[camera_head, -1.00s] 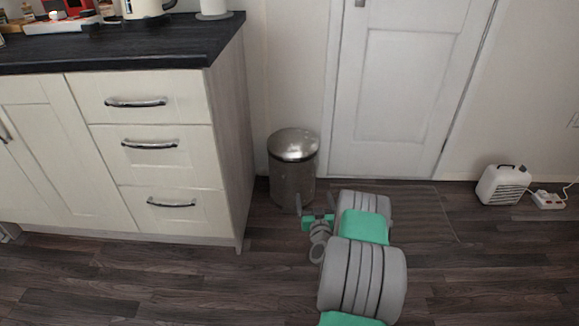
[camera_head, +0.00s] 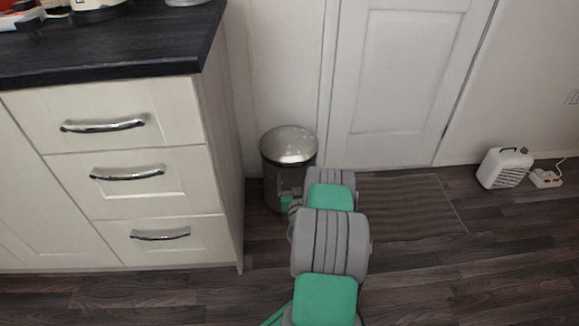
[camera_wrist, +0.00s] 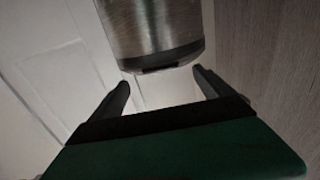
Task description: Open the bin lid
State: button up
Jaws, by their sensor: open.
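The metal bin (camera_head: 274,183) stands upright on the floor between the cabinet and the door. Its domed silver lid (camera_head: 289,145) is down, closed on top. My gripper (camera_wrist: 160,80) is open and empty, its two dark fingers spread. In the wrist view, the bin's brushed metal body (camera_wrist: 155,30) comes down from the top edge, with a dark band at its near end just beyond and between the fingertips. I cannot tell whether they touch it. In the head view my arm covers the bin's lower right, and the fingertips are largely hidden.
A cream cabinet with drawers (camera_head: 125,172) and a dark worktop (camera_head: 110,60) stands close at the bin's left. A white door (camera_head: 395,80) is behind and right.

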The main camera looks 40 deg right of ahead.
jog(key=x, duration=0.5)
jog(key=shift+w+d+b, duration=0.15)
jog(key=shift+w+b, duration=0.15)
jog(key=shift+w, duration=0.05)
grip_shut()
dwell(0.7)
